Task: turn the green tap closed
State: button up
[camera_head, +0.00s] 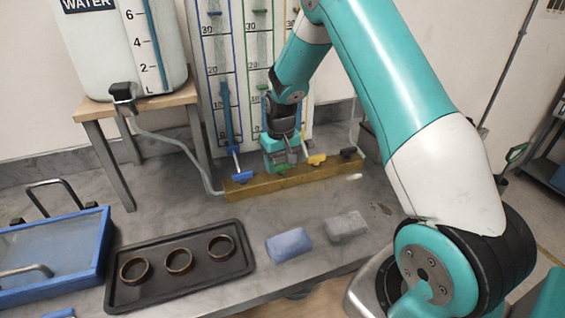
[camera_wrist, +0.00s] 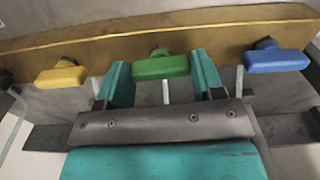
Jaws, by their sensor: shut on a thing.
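The green tap (camera_wrist: 160,67) is on the wooden manifold bar (camera_wrist: 225,38), between the yellow tap (camera_wrist: 61,75) and the blue tap (camera_wrist: 276,60) in the wrist view. Its handle lies crosswise, roughly along the bar. My gripper (camera_wrist: 163,78) is shut on the green tap, with one teal finger at each end of the handle. In the head view my gripper (camera_head: 283,158) reaches down to the bar and mostly hides the green tap. The blue tap (camera_head: 243,177) and yellow tap (camera_head: 316,159) flank it there.
A black tap (camera_head: 350,153) is at the bar's right end. Clear gauge columns (camera_head: 259,70) rise behind the bar. A water tank (camera_head: 127,45) stands on a wooden stand at left. A black tray (camera_head: 182,288) with rings, a blue sponge (camera_head: 289,245) and a grey block (camera_head: 346,226) lie in front.

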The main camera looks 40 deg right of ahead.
aim_at(281, 164)
jog(key=shift+w+r+m, duration=0.1)
jog(key=shift+m, duration=0.4)
jog(key=o, duration=0.9)
notch_tip(281, 164, up, 17)
jog(key=shift+r+b, duration=0.15)
jog(key=shift+b, duration=1)
jog(key=s+a+r+n+y, duration=0.25)
jog(key=s+a+n, duration=0.25)
jog(key=s+a, duration=0.8)
jog(key=s+a+n, duration=0.1)
jog(key=s+a, duration=0.2)
jog(key=s, duration=0.2)
jog(key=s+a+n+y, duration=0.1)
jog(key=s+a+n, duration=0.1)
jog(key=s+a, duration=0.2)
jog(key=s+a+n, duration=0.2)
jog(key=s+a, duration=0.2)
jog(key=s, duration=0.2)
jog(key=shift+s+f+y, duration=0.25)
jog(key=shift+f+y, duration=0.05)
jog(key=shift+y, duration=0.05)
